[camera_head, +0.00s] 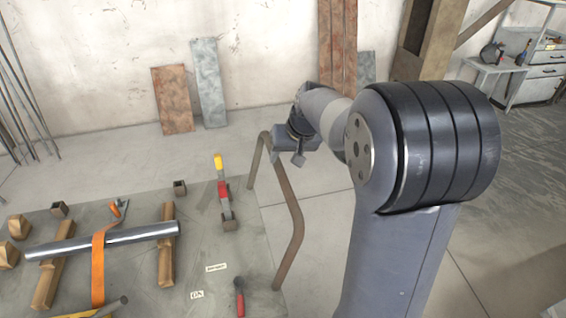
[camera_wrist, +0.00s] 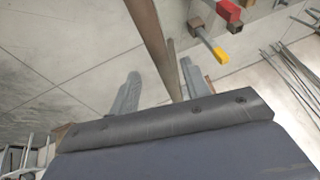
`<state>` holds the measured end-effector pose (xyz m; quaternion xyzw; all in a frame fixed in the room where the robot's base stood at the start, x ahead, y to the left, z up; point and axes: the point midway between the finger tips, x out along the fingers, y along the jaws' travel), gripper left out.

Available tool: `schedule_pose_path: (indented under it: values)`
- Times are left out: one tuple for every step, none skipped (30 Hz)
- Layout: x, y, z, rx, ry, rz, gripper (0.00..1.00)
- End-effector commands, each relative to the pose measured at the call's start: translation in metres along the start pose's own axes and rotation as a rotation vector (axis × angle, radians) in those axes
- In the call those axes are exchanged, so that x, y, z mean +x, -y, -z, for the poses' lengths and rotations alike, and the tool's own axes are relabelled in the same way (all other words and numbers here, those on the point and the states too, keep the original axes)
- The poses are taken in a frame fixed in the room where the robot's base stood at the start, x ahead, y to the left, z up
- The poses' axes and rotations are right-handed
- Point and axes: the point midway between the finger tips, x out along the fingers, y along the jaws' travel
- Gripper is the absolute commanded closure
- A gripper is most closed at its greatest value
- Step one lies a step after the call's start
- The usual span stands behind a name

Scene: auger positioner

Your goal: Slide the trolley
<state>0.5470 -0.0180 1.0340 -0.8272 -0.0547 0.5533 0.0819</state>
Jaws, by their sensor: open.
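The trolley has a grey flat top (camera_head: 130,275) and a bent brown tube handle (camera_head: 288,205) at its right edge. My gripper (camera_head: 290,147) is at the upper end of this handle in the head view. In the wrist view, my gripper (camera_wrist: 158,85) is open, with one grey finger on each side of the brown handle (camera_wrist: 152,35). The handle runs between the fingers, and I see no grip on it. The lower part of the fingers is hidden by the gripper body, so contact cannot be told.
On the top lie a metal pipe (camera_head: 105,240) on wooden blocks, an orange strap (camera_head: 98,270) and a red and yellow clamp (camera_head: 222,190). Metal rods (camera_head: 22,100) and plates (camera_head: 173,100) lean at the wall. Concrete floor (camera_head: 310,180) is clear beyond the handle.

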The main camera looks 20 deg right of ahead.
Motion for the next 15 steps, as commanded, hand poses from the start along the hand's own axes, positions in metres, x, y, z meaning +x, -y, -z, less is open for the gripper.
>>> schedule_pose_path:
  values:
    - [0.010, 0.000, -0.001, 0.000, 0.005, 0.001, 0.55]
    - [0.015, 0.000, -0.001, 0.000, 0.004, 0.001, 0.55]
    - [0.022, 0.000, -0.001, 0.000, 0.004, 0.000, 0.55]
    - [0.026, 0.000, -0.001, 0.000, 0.004, 0.000, 0.55]
    - [0.030, 0.000, -0.001, 0.000, 0.003, 0.000, 0.55]
    - [0.035, 0.000, -0.001, 0.000, 0.003, 0.000, 0.55]
    - [0.038, 0.000, -0.001, 0.000, 0.003, 0.000, 0.55]
    - [0.040, 0.000, 0.000, -0.001, 0.002, 0.000, 0.55]
    - [0.043, 0.000, 0.000, -0.001, 0.001, -0.001, 0.55]
    - [0.044, 0.000, 0.000, -0.001, 0.001, -0.001, 0.55]
    - [0.045, 0.000, 0.000, -0.001, 0.001, -0.001, 0.55]
    - [0.047, 0.000, 0.000, -0.001, 0.000, -0.001, 0.55]
    - [0.047, 0.000, 0.000, -0.001, 0.000, -0.001, 0.55]
    - [0.048, 0.000, 0.000, -0.001, 0.000, -0.001, 0.55]
    - [0.048, 0.000, 0.000, -0.001, 0.000, -0.001, 0.55]
